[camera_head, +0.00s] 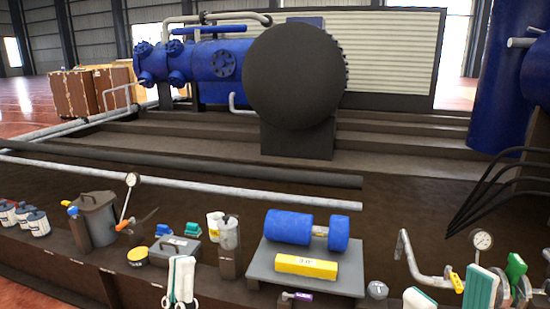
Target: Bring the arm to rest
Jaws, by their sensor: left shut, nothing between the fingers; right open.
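My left gripper (180,281) is at the bottom, left of centre. Its pale, green-edged fingers are together with nothing between them, in front of a grey box. My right gripper (450,293) is at the bottom right. Its pale, green-edged fingers stand wide apart, with nothing seen held between them. Most of both arms is below the picture's edge and hidden.
A grey platform (345,278) carries a blue cylindrical part (289,227) and a yellow block (306,266). A grey canister (97,216), a grey box (174,250) and a dial gauge (482,240) stand nearby. Bare dark surface lies behind the platform.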

